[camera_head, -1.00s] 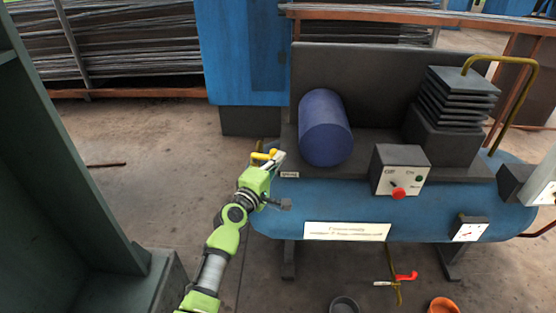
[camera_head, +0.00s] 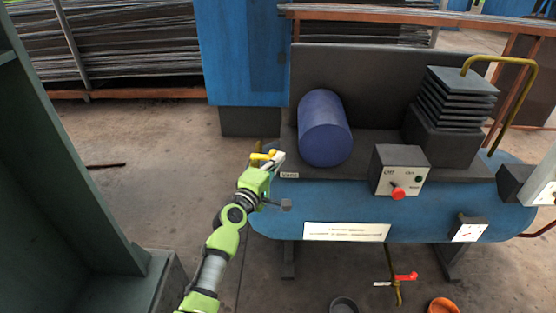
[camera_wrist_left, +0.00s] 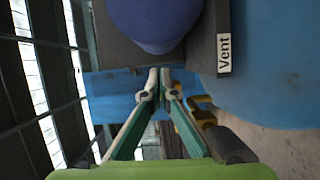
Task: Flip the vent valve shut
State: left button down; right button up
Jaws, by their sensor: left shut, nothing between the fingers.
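The vent valve shows as a yellow handle (camera_head: 262,156) at the left end of the blue tank, near the white "Vent" label (camera_head: 289,175). In the left wrist view the yellow handle (camera_wrist_left: 185,125) lies right of my fingers, partly hidden by them, and the label (camera_wrist_left: 223,40) is at upper right. My left gripper (camera_head: 278,158) is shut and empty, right beside the handle. I cannot tell whether it touches the handle. My right gripper is not in view.
The blue tank (camera_head: 275,222) carries a dark blue cylinder (camera_head: 325,130) and a switch box (camera_head: 400,170) with a red knob. A red-handled valve (camera_head: 406,277) hangs below. A dark green structure (camera_head: 60,200) stands at left, with open floor between.

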pick_arm(q)
jog(key=v, duration=1.2)
jog(key=shift+a, duration=0.1)
dwell(0.4)
